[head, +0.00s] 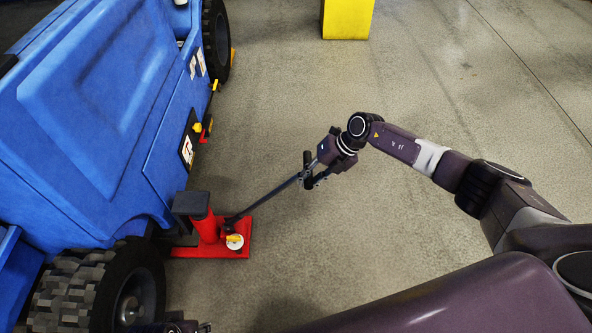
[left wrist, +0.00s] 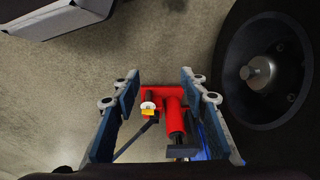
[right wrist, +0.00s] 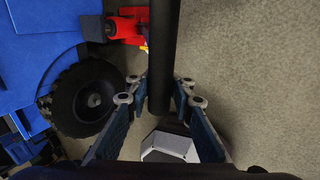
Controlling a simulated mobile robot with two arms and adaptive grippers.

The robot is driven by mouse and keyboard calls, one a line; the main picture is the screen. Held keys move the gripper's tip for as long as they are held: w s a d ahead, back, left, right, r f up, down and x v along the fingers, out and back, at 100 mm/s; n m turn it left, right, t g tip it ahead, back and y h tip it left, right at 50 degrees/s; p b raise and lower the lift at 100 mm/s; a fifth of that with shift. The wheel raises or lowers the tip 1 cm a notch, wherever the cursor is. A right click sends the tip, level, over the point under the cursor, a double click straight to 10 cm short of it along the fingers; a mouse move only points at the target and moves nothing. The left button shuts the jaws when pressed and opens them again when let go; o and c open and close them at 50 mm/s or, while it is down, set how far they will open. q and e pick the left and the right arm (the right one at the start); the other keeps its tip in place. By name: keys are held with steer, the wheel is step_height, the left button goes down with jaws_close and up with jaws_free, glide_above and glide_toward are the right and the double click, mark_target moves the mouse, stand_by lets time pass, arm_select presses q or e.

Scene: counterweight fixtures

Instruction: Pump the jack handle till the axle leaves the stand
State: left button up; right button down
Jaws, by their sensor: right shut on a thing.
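A red jack (head: 208,228) with a dark top block (head: 190,203) stands on the floor beside the blue vehicle's wheel (head: 125,293). Its long dark handle (head: 268,198) slants up and right to my right gripper (head: 313,173), which is shut on its far end. In the right wrist view, the handle (right wrist: 160,50) runs between the fingers. My left gripper (left wrist: 160,74) is open and empty; in the left wrist view the jack (left wrist: 174,115) shows beyond its fingers. The axle and stand cannot be made out, so any gap between them is hidden.
The blue vehicle (head: 95,110) fills the left side, with a second wheel (head: 216,40) farther back. A yellow block (head: 347,18) stands at the top. The concrete floor between the vehicle and my right arm is clear.

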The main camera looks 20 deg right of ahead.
steer(key=shift+h, duration=0.6)
steer(key=a+r+p, duration=0.1)
steer(key=p, duration=0.1)
steer(key=a+r+p, duration=0.1)
steer(key=a+p, duration=0.1)
steer(key=shift+w+a+r, duration=0.2)
steer(key=shift+w+r, duration=0.15)
steer(key=c, duration=1.6)
jaws_free()
steer(key=shift+w, duration=0.1)
arm_select(q)
steer(key=s+f, duration=0.7)
steer(key=f, duration=0.7)
steer(key=shift+s+a+g, duration=0.15)
steer(key=shift+a+g, duration=0.25)
steer(key=shift+a, duration=0.05)
arm_select(e)
steer(key=shift+r, duration=0.1)
